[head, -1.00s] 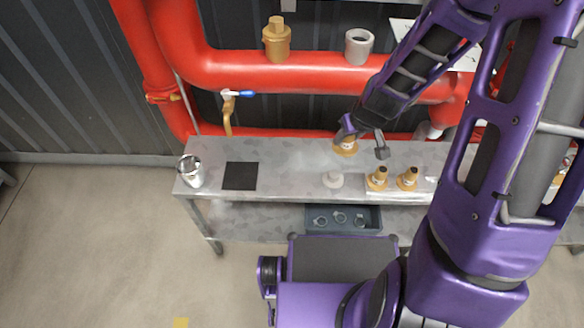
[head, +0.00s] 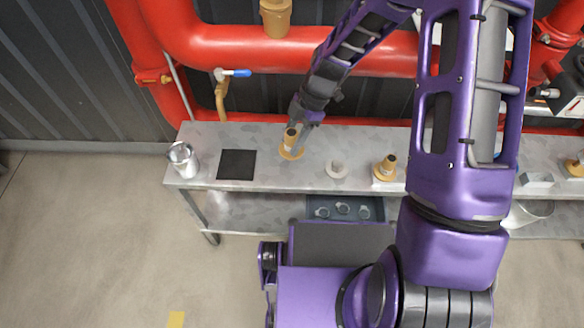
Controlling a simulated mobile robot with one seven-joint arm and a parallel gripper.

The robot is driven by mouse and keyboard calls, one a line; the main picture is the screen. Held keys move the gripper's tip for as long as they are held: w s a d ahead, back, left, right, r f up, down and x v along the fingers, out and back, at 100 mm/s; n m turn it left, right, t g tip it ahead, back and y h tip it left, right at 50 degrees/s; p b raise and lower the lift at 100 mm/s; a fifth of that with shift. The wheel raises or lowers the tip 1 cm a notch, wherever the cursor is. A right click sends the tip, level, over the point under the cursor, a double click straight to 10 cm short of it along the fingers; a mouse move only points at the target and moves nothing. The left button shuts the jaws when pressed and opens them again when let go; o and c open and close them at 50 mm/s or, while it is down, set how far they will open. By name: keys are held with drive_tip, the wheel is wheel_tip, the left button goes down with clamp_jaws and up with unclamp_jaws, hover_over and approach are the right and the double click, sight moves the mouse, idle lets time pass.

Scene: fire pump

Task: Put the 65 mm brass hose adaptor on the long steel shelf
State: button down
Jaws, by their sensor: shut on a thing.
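My gripper (head: 303,124) is shut on a brass hose adaptor (head: 291,146), flange down and roughly upright. Size markings are too small to read. My arm hides part of the shelf to the right.
A metal cup (head: 182,160) stands at the shelf's left end, beside the black mat (head: 237,164). Red pipes (head: 260,60) run behind, with a blue-handled valve (head: 235,73). A dark tray (head: 343,209) with rings sits on the lower level.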

wheel_tip(320, 180, down, 9)
drive_tip(key=shift+b, duration=0.5)
drive_tip(key=shift+f, duration=0.2)
drive_tip(key=shift+c, duration=1.9)
unclamp_jaws()
drive_tip(key=shift+r, duration=0.15)
drive_tip(key=shift+r, duration=0.2)
drive_tip(key=p+v, duration=0.1)
drive_tip(key=v, duration=1)
drive_tip(key=shift+r, duration=0.35)
